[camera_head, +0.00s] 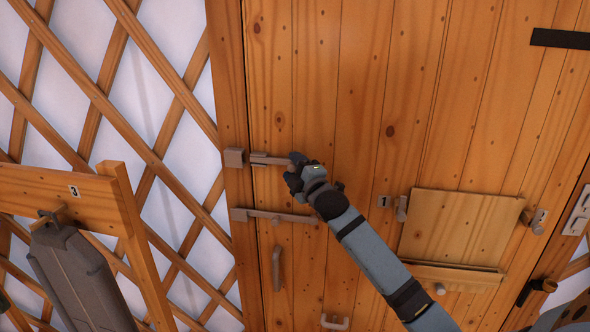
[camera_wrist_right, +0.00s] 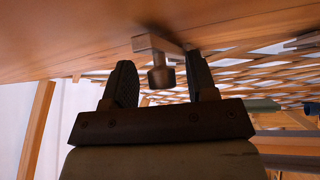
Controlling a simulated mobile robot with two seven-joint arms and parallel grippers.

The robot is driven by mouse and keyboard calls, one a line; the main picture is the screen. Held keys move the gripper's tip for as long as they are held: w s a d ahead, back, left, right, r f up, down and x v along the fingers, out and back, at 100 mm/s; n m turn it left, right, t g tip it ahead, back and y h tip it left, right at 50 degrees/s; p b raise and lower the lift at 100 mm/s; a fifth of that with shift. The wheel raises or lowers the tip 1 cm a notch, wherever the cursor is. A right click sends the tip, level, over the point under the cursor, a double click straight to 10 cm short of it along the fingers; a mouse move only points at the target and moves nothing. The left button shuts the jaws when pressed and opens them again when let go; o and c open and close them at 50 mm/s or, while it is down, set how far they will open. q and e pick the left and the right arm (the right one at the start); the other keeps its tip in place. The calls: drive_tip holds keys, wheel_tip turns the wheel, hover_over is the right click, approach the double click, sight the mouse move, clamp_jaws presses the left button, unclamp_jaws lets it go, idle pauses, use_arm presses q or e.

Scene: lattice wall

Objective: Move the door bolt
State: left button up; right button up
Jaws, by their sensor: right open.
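The door bolt (camera_head: 268,159) is a grey metal bar with its housing (camera_head: 235,158) at the left edge of the plank door (camera_head: 360,80). My right gripper (camera_head: 294,168) is at the bolt's right end and covers part of it. In the right wrist view, the bolt's round knob (camera_wrist_right: 162,77) hangs from a short bar between the two dark fingers of my right gripper (camera_wrist_right: 160,66). The fingers are open, with visible gaps on both sides of the knob. My left gripper is not in view.
Below the bolt are a second metal latch (camera_head: 268,215) and a door handle (camera_head: 277,268). A small wooden hatch (camera_head: 460,228) is to the right of my arm.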

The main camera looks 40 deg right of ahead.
drive_tip(key=b+v, duration=0.3)
drive_tip(key=v, duration=1.1)
drive_tip(key=shift+b, duration=0.3)
drive_tip(key=shift+r, duration=0.1)
drive_tip(key=s+a+f+m+g+y, duration=0.15)
drive_tip(key=a+f, duration=0.25)
drive_tip(key=f, duration=0.4)
drive_tip(key=s+a+f+m+g, duration=0.2)
drive_tip(key=a+f, duration=0.1)
drive_tip(key=f, duration=0.5)
drive_tip(key=s+a+f+m+g+y, duration=0.1)
drive_tip(key=s+a+f+m+g, duration=0.1)
drive_tip(key=a+f, duration=0.35)
drive_tip(key=s+a+f+m+g+y, duration=0.1)
drive_tip(key=s+a+f+m+g, duration=0.1)
drive_tip(key=s+a+f, duration=0.4)
drive_tip(key=s+a+f+m+g+y+p, duration=0.1)
drive_tip(key=s+a+f+m, duration=0.3)
drive_tip(key=s+a+f, duration=0.3)
wheel_tip(320, 180, down, 5)
drive_tip(key=shift+s+a+r+g, duration=0.2)
drive_tip(key=shift+s+g, duration=0.15)
drive_tip(key=shift+s, duration=0.8)
